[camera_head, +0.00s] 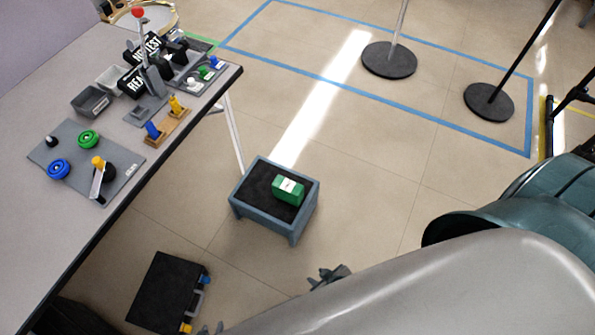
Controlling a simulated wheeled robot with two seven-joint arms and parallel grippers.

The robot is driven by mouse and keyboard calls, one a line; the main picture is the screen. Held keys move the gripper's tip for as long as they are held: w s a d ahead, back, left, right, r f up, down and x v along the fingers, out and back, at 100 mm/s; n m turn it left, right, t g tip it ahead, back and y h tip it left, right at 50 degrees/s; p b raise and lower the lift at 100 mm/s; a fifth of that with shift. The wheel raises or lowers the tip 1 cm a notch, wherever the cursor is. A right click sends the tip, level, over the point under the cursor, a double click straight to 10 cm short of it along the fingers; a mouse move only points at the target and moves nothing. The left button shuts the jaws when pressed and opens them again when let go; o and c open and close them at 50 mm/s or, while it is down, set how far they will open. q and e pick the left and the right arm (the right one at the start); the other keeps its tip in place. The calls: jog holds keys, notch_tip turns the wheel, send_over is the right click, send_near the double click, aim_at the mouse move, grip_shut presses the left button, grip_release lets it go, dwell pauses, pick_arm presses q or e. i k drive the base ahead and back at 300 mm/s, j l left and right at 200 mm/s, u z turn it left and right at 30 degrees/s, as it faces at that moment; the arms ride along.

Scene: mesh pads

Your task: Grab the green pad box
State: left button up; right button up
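My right gripper (330,277) is a small dark shape below and to the right of the stool, apart from the box. Neither touches the green pad box.
A table (45,222) with pads, bins and small parts fills the left. A black case (168,290) lies on the floor below it. Round black stand bases (389,61) stand at the back right. Tiled floor is clear right of the stool.

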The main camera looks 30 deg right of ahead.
aim_at(289, 191)
jog(key=i+l, duration=0.1)
jog(key=l, duration=0.25)
jog(key=i+l, duration=0.1)
jog(key=l, duration=0.2)
jog(key=i+l, duration=0.1)
jog(key=l, duration=0.25)
jog(key=i+l, duration=0.15)
jog(key=l, duration=0.15)
